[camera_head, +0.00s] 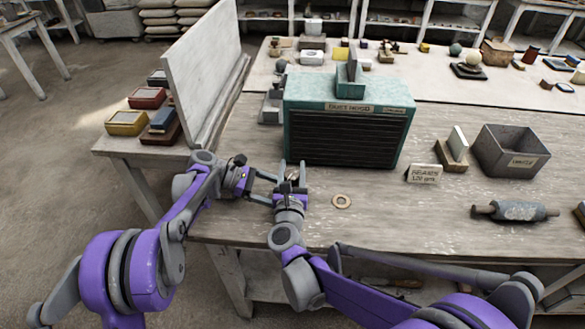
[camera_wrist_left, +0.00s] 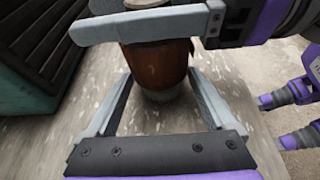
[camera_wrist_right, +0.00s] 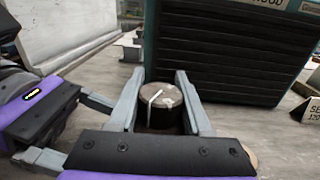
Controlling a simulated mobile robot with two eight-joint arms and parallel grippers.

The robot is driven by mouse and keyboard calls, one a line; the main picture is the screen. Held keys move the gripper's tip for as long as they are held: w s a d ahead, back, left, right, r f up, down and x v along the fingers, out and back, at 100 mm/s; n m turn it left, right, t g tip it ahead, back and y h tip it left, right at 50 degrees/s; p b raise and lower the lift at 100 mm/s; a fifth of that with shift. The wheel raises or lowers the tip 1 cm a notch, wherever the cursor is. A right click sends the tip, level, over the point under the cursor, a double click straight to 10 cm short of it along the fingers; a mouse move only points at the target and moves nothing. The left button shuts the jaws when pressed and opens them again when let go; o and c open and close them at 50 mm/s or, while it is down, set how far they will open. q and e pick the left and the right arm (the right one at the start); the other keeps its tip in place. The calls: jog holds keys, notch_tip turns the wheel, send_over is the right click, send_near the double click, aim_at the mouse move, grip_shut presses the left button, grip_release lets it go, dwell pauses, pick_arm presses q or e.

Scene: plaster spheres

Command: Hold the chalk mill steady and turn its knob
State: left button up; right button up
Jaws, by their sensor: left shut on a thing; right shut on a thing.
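The chalk mill is a small upright brown wooden cylinder (camera_wrist_left: 160,66) with a paler base, standing on the table. In the head view it is mostly hidden between my grippers. My left gripper (camera_head: 275,187) comes from the left and is shut on the mill's body, low down. My right gripper (camera_head: 292,170) is shut on the mill's top; its fingers cross above my left ones in the left wrist view. The right wrist view shows the round dark top (camera_wrist_right: 160,98) with a pale bent strip on it, between the right fingers (camera_wrist_right: 158,85). The knob's shape is unclear.
A teal dust hood (camera_head: 348,92) with a dark slatted front stands close behind the mill. A label card (camera_head: 424,174), a grey bin (camera_head: 510,150) and a roller (camera_head: 515,211) are further right. An upright white board (camera_head: 200,75) is at left.

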grip_shut()
jog(key=shift+m+h, duration=0.3)
jog(key=shift+h, duration=0.2)
jog(key=h, duration=0.1)
jog(key=m+h, duration=0.2)
jog(key=h, duration=0.1)
jog(key=shift+d+g, duration=0.3)
jog(key=shift+s+d+m+g+h, duration=0.15)
jog(key=shift+m+g+h, duration=0.1)
jog(key=shift+m+h, duration=0.4)
jog(key=shift+w+d+m+g+h, duration=0.15)
jog(key=shift+m+g+h, duration=0.15)
jog(key=shift+m+h, duration=0.35)
jog(key=shift+s+d+m+g+h, duration=0.15)
jog(key=shift+m+g+h, duration=0.2)
jog(key=shift+h, duration=0.55)
jog(key=o, duration=1.1)
grip_release()
